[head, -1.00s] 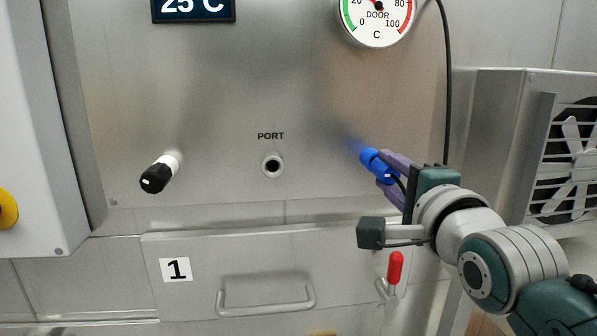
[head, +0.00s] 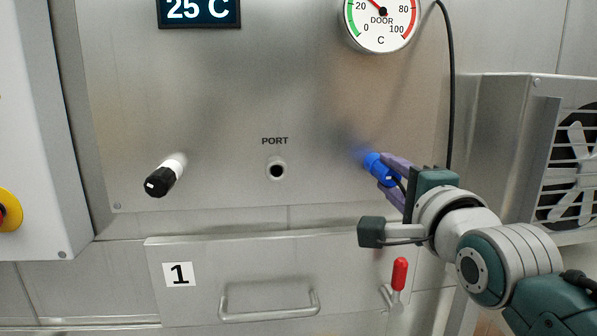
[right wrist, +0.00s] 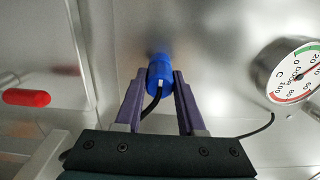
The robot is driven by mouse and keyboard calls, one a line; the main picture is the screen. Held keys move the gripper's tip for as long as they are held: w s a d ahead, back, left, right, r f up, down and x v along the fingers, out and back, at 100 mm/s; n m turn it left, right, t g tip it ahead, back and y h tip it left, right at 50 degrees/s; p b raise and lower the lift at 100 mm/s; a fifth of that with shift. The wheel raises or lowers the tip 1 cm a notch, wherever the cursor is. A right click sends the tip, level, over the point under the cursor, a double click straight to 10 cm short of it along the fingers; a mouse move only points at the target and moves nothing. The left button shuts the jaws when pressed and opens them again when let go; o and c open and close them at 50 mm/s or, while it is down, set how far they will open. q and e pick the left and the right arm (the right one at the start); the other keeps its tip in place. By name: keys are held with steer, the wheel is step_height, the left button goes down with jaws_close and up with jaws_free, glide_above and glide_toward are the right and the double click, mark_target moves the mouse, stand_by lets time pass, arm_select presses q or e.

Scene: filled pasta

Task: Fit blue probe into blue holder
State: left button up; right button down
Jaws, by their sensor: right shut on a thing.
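The blue probe (head: 378,167) is held between the purple fingers of my right gripper (head: 390,176), close to the steel panel and right of the PORT hole. In the right wrist view, the blue probe (right wrist: 160,76) sits between the finger tips (right wrist: 159,88), pointing at the panel, with a black cable leaving its near end. A blue glow shows on the panel around its far end. I cannot make out a separate blue holder or tell whether the probe's tip is inside one. My left gripper is out of view.
A black-and-white plug (head: 165,177) sticks out at the left, and the PORT hole (head: 277,170) is open. The door gauge (head: 381,20) is above my gripper. A red-handled lever (head: 399,274) and drawer handle (head: 268,308) lie below. A fan housing (head: 505,150) stands at the right.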

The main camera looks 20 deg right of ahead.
steer(key=shift+f, duration=0.1)
stand_by(0.3)
steer(key=shift+c, duration=2.1)
jaws_free()
steer(key=shift+w, duration=0.1)
steer(key=shift+o, duration=0.3)
steer(key=shift+o, duration=0.9)
